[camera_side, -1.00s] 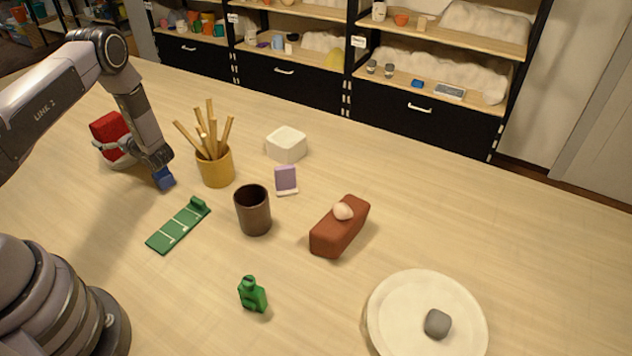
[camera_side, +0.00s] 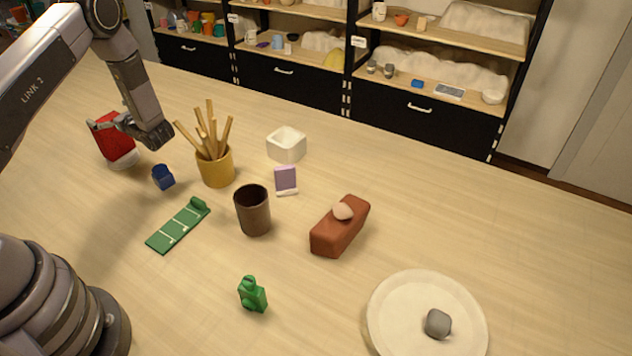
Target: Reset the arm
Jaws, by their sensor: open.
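My gripper (camera_side: 122,130) is at the upper left of the side view, raised above the table. It is open, and nothing shows between its fingers. It overlaps part of a red block-like thing (camera_side: 114,148) on a pale round base, which stands behind or beside it. A small blue cup-like object (camera_side: 163,177) stands on the table below my gripper, apart from it.
A yellow cup of wooden sticks (camera_side: 215,168) stands close to the right of my gripper. A green ruled strip (camera_side: 178,228), brown cup (camera_side: 253,210), purple card (camera_side: 286,180), white box (camera_side: 287,146), clay brick (camera_side: 340,228), green figure (camera_side: 252,295) and round plate (camera_side: 400,310) lie around.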

